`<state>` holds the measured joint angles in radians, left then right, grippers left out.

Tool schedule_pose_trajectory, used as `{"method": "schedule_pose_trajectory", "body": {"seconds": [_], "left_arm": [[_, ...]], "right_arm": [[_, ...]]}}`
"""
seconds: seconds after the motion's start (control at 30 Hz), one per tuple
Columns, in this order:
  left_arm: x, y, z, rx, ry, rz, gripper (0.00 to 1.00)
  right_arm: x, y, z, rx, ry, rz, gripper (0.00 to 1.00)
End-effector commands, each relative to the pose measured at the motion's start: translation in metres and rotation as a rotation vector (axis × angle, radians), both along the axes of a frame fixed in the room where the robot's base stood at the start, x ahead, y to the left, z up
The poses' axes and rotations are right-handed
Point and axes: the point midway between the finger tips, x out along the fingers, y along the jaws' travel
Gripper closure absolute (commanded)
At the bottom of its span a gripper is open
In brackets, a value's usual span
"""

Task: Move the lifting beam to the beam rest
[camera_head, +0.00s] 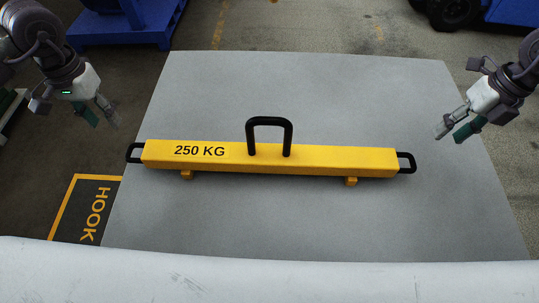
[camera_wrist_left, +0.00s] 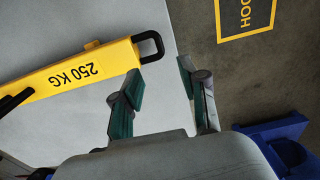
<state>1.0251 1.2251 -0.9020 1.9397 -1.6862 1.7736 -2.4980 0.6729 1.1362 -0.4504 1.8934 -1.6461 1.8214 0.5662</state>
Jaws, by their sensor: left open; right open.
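The lifting beam (camera_head: 330,161) is a long yellow bar marked "250 KG". It lies across the grey table on two small yellow feet, with a black handle on top and a black loop at each end. My left gripper (camera_head: 98,116) is open and empty, up and left of the beam's left loop. In the left wrist view the beam (camera_wrist_left: 110,62) shows with its end loop, and the open left gripper (camera_wrist_left: 160,88) is apart from it. My right gripper (camera_head: 449,134) is open and empty, up and right of the right loop. I cannot identify a beam rest.
The grey table (camera_head: 300,222) is clear around the beam. A yellow-bordered floor marking reading "HOOK" (camera_head: 95,205) lies left of the table. Blue equipment (camera_head: 125,25) stands behind at the left, and more blue equipment (camera_head: 513,12) at the back right.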

Motion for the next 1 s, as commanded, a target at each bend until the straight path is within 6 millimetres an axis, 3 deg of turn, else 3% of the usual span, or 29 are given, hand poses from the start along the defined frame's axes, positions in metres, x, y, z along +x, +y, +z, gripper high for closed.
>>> {"method": "schedule_pose_trajectory", "body": {"seconds": [0.17, 0.7, 1.0], "left_arm": [[-0.001, 0.0, -0.019, -0.001, 0.005, 0.001, 0.57], [-0.001, -0.001, -0.118, -0.002, 0.003, 0.0, 0.57], [0.0, -0.001, -0.137, -0.002, 0.0, 0.0, 0.57]], "right_arm": [[-0.001, 0.004, -0.019, 0.001, 0.005, 0.003, 0.57], [-0.001, 0.024, -0.116, 0.003, 0.003, 0.003, 0.57], [0.0, 0.027, -0.134, 0.002, 0.001, 0.002, 0.57]]}}
